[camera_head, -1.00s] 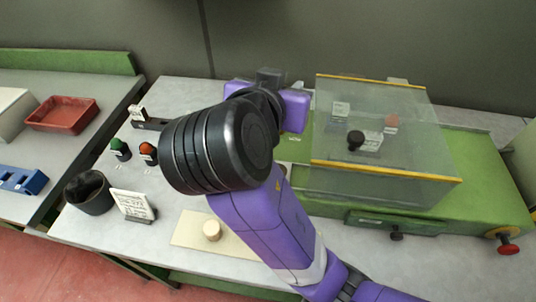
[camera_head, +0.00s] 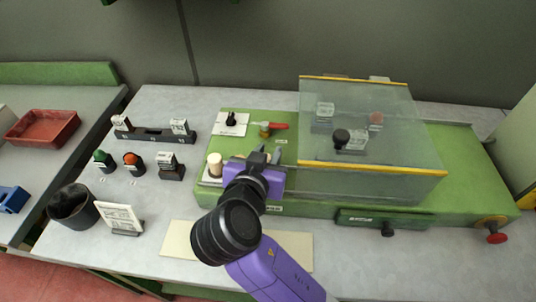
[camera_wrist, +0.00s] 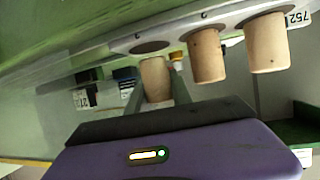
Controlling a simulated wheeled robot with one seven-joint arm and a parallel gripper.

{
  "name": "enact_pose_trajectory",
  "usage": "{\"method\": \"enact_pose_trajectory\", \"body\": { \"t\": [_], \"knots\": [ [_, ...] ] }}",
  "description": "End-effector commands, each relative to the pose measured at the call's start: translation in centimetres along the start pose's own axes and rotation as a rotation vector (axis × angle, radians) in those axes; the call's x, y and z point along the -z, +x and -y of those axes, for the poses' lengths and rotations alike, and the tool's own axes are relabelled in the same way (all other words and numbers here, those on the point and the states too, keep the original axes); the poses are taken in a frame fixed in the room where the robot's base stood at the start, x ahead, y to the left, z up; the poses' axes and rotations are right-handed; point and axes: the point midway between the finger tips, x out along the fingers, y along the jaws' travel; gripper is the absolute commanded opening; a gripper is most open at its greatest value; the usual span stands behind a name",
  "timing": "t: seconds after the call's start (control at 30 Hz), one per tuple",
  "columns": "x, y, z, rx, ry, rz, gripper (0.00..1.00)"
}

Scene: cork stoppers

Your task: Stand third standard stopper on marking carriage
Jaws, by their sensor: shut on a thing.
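My gripper (camera_wrist: 157,95) is shut on a tan cork stopper (camera_wrist: 156,78) in the wrist view. The stopper's far end is at a dark round recess in the grey strip of the marking carriage (camera_wrist: 180,32); I cannot tell whether it is seated. Two more cork stoppers, one in the middle (camera_wrist: 206,56) and one on the right (camera_wrist: 266,43), stand in line on that strip. In the head view, one pale stopper (camera_head: 215,164) shows at the carriage's left end, and my gripper (camera_head: 275,155) is at its right. The held stopper is hidden there.
A clear guard (camera_head: 375,110) covers the green machine (camera_head: 470,180) on the right. A red-handled lever (camera_head: 272,127) stands behind my gripper. The tan board (camera_head: 180,240) is partly hidden by my arm.

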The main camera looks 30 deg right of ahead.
Motion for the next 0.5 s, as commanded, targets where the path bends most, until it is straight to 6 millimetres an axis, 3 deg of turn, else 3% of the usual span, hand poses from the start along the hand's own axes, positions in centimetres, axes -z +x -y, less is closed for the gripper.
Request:
{"method": "enact_pose_trajectory", "body": {
  "t": [0.07,0.47,0.5],
  "knots": [
    [-0.87,0.32,-0.06,-0.001,-0.002,0.002,0.0],
    [-1.31,0.53,0.0,0.0,0.0,0.0,0.0],
    [-1.16,0.47,0.0,0.0,0.001,0.0,0.34]
  ]
}}
